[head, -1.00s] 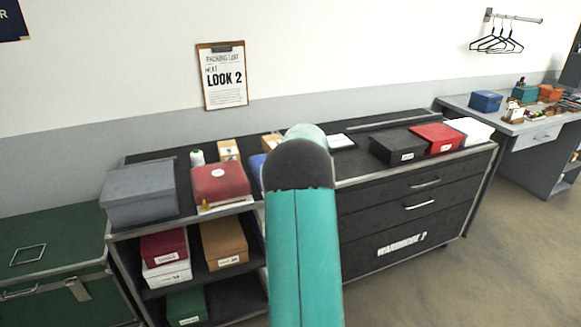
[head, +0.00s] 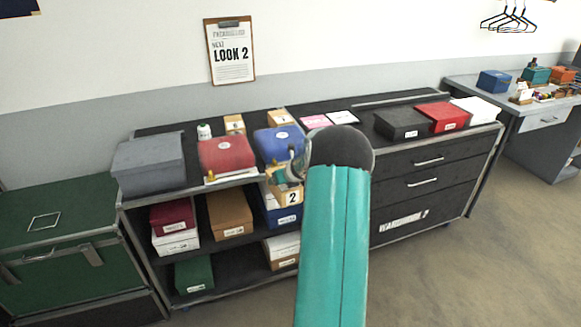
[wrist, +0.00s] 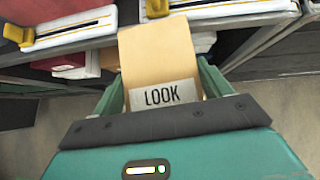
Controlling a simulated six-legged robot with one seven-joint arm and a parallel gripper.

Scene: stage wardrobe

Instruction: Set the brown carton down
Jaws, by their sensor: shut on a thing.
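My gripper (wrist: 161,82) is shut on the brown carton (wrist: 160,52), a tan box with a white label reading "LOOK". Its green fingers lie along both sides of the carton. In the head view the carton (head: 286,191) shows a "2" label and hangs in front of the shelf unit, just below the blue box on its top. My arm partly hides the carton and gripper there. I cannot tell from these views whether the carton touches the shelf edge.
Small tan cartons (head: 235,124) stand behind. Several boxes fill the shelves below. Bare black top lies behind the pink and white cards (head: 315,122).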

